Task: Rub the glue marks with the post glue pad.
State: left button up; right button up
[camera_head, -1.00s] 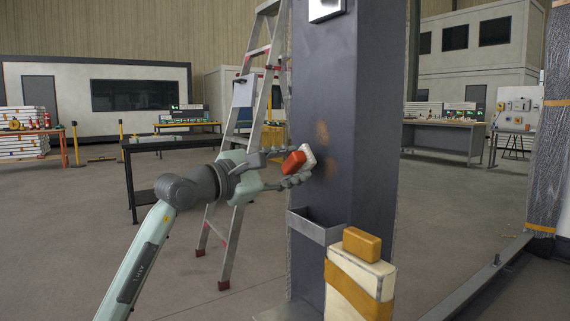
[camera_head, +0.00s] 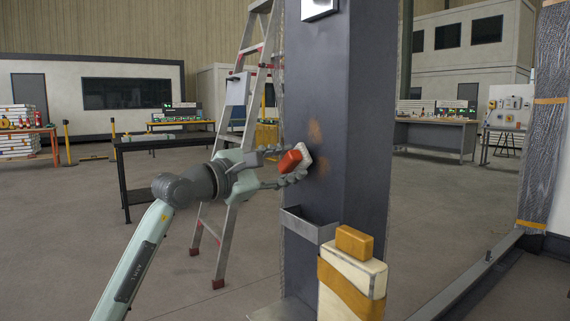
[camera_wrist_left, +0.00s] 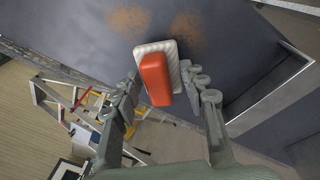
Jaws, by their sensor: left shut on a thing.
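My left gripper (camera_head: 294,164) is shut on the post glue pad, a white pad with a red handle (camera_head: 289,161). The pad shows in the left wrist view (camera_wrist_left: 156,78) between the two fingers, white face toward the post. The dark grey post (camera_head: 350,90) stands upright before me. Brownish glue marks are on its face: one (camera_head: 315,131) just above and right of the pad, a fainter one (camera_head: 322,166) right of it. In the left wrist view two marks (camera_wrist_left: 130,18) and (camera_wrist_left: 187,26) lie beyond the pad. I cannot tell whether the pad touches the post. My right gripper is not in view.
A grey metal tray (camera_head: 308,226) is fixed low on the post. A white and orange container (camera_head: 350,285) with an orange block (camera_head: 354,242) on top stands in front. A stepladder (camera_head: 240,130) is behind my left arm. A dark table (camera_head: 160,145) stands further left.

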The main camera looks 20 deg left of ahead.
aim_at(318, 154)
pick_arm(q)
jog(key=shift+x, duration=0.75)
jog(key=shift+d, duration=0.15)
jog(key=shift+s+d+p, duration=0.3)
jog(key=shift+s+d, duration=1.05)
jog(key=shift+d, duration=0.15)
jog(key=shift+s+d, duration=0.6)
jog(key=shift+d, duration=0.25)
jog(key=shift+s+d, duration=0.55)
jog(key=shift+d, duration=0.3)
jog(key=shift+r+p, duration=0.6)
jog(key=shift+r, duration=0.3)
jog(key=shift+w+a+f+b, duration=0.1)
jog(key=shift+w+a+b, duration=0.3)
jog(key=shift+a, duration=0.2)
jog(key=shift+w+a, duration=0.9)
jog(key=shift+a, duration=0.15)
jog(key=shift+w+a+b, duration=0.65)
jog(key=shift+w+a, duration=0.5)
jog(key=shift+a, duration=0.4)
